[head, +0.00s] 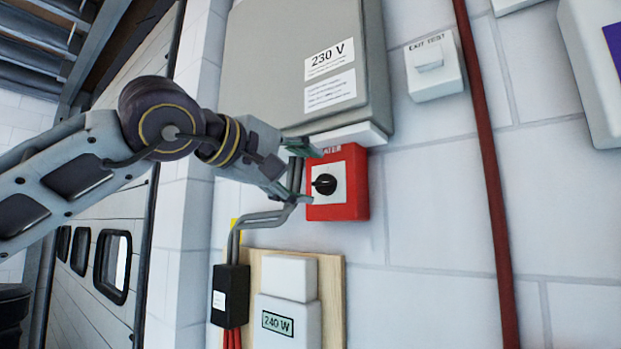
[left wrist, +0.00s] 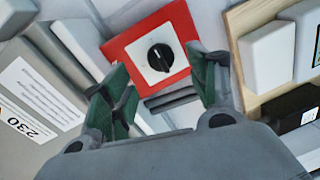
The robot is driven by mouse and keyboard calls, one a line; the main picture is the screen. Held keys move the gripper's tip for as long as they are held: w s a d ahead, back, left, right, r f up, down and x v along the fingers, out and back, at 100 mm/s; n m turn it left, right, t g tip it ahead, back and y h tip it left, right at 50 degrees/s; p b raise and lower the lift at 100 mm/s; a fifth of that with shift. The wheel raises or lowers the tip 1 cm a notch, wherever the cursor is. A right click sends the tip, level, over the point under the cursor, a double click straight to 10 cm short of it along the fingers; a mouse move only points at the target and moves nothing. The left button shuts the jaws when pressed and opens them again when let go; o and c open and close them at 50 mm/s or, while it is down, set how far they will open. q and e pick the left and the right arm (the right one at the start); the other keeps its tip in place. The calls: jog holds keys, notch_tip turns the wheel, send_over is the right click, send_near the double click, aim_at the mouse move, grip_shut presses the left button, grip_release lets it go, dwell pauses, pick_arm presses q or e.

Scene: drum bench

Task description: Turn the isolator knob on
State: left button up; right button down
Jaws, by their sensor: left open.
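The isolator is a red box with a white plate (head: 341,190) on the wall in the head view. Its black knob (head: 325,184) sits on the plate, and its pointer lies roughly sideways in this view. In the left wrist view the knob (left wrist: 160,57) shows whole, centred between and beyond the fingers. My left gripper (head: 302,172) comes in from the left, with its fingers apart at the box's left side. In the left wrist view the left gripper (left wrist: 160,85) is open and empty, and no finger visibly touches the knob. My right gripper is not in view.
A grey 230 V cabinet (head: 270,65) hangs just above the isolator. Grey cables (head: 262,217) run below my gripper to a black box (head: 230,292). A wooden board (head: 331,300) with a white 240 W unit (head: 288,322) is below. A red pipe (head: 487,150) stands right.

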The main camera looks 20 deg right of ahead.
pick_arm(q)
jog(key=shift+v, duration=2.95)
jog(key=shift+n, duration=0.4)
